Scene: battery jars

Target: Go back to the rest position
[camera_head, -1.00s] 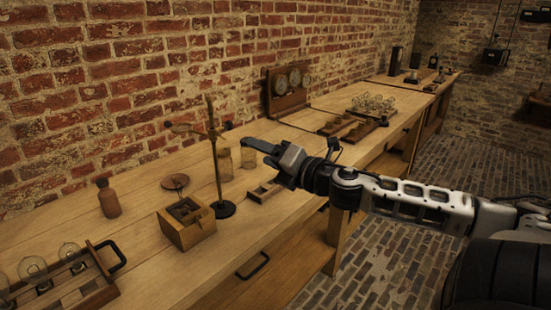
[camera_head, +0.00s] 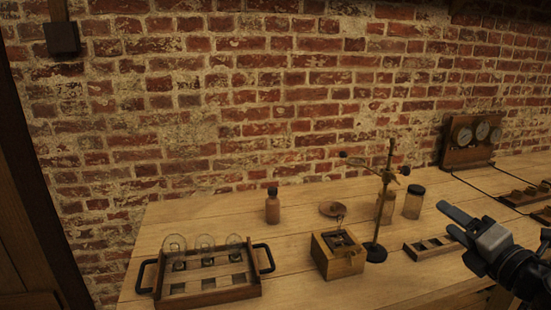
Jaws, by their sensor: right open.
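My right gripper (camera_head: 452,222) is at the right edge of the head view, above the bench's front part. Its dark fingers are open and nothing shows between them. It is near a small wooden rack with compartments (camera_head: 431,248), which lies on the bench to its left. My left gripper is not in view. The wooden bench (camera_head: 290,292) holds a wooden box (camera_head: 337,262), a brass stand with a dark round base (camera_head: 376,253), and a tray with black handles (camera_head: 210,292) carrying glass bulbs (camera_head: 205,243).
A brown bottle (camera_head: 272,207), a round wooden lid (camera_head: 332,209) and two glass jars, one with a dark lid (camera_head: 413,202), stand towards the back. A gauge panel (camera_head: 470,140) stands against the brick wall (camera_head: 230,100). Bare wood shows in front of the box.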

